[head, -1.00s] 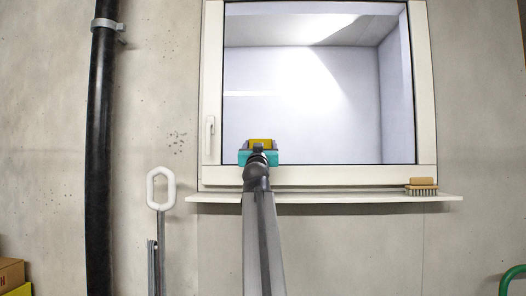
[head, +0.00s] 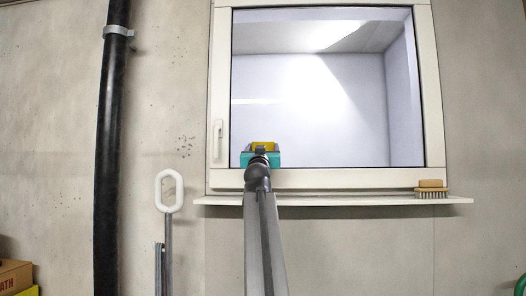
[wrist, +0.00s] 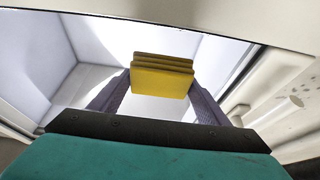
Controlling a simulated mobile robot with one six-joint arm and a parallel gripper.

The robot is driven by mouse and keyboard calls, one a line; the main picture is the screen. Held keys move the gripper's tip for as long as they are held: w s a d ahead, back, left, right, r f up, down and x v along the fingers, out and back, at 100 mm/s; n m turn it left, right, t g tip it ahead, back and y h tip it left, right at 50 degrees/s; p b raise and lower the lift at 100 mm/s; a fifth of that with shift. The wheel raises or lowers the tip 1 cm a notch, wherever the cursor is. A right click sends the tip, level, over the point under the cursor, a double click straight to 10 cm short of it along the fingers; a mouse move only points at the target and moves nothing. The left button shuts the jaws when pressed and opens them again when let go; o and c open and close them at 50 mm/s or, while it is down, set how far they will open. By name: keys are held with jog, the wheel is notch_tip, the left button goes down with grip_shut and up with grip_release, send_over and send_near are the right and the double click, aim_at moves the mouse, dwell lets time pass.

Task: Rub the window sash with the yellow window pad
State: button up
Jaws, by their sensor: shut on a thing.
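The window sash (head: 328,178) is a cream-white frame around a glass pane, with a handle on its left side. It is set in the concrete wall ahead. The yellow window pad (wrist: 162,76) is a ridged block between my two dark fingers in the wrist view. My gripper (head: 263,147), with a teal body, is shut on the pad. In the head view it is in front of the lower left part of the pane, just above the bottom rail. I cannot tell whether the pad touches the window.
A sill (head: 333,201) runs below the window, with a wooden brush (head: 432,189) at its right end. A black pipe (head: 109,150) and a white loop handle on a pole (head: 169,190) stand to the left. A cardboard box (head: 14,276) is at lower left.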

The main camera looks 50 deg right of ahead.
aim_at(273, 148)
jog(key=shift+s+d, duration=0.1)
jog(key=shift+s+d+r+p, duration=0.1)
jog(key=shift+s+d+p, duration=0.25)
jog(key=shift+p, duration=0.4)
jog(key=shift+s+d+p, duration=0.3)
jog(key=shift+s+p, duration=0.2)
jog(key=shift+s+d+p, duration=0.25)
jog(key=shift+s+p, duration=0.2)
jog(key=shift+s, duration=0.1)
jog(key=shift+s+d+p, duration=0.2)
jog(key=shift+p, duration=0.35)
jog(key=shift+s+d+p, duration=0.6)
jog(key=shift+s+p, duration=0.2)
jog(key=shift+p, duration=0.4)
jog(key=shift+s+d+p, duration=0.25)
jog(key=shift+p, duration=0.05)
